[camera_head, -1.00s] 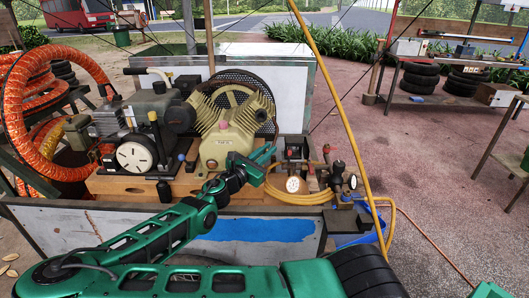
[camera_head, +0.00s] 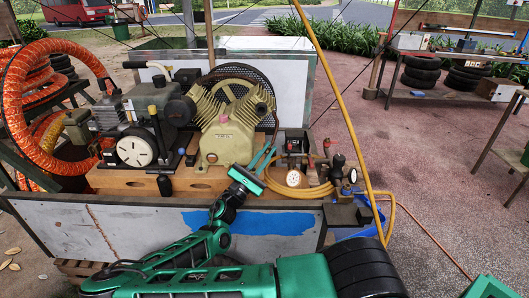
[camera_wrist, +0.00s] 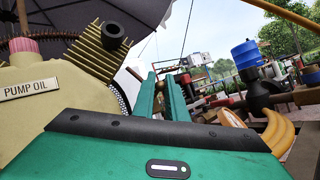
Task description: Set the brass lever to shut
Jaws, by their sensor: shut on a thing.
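My gripper (camera_head: 266,158) reaches over the cart between the cream compressor pump (camera_head: 228,137) and the gauge block. In the wrist view, its two green fingers (camera_wrist: 160,86) point away and are nearly closed. A small brass-coloured piece (camera_wrist: 158,79) shows between the fingertips; it appears to be the brass lever, and the fingers are shut on it. Most of the lever is hidden by the fingers, so its angle cannot be told. In the head view I cannot make the lever out.
On the right are a pressure gauge (camera_head: 294,178), a coiled yellow hose (camera_head: 310,191) and a blue-topped part (camera_wrist: 246,54). A yellow hose crosses the view at right.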

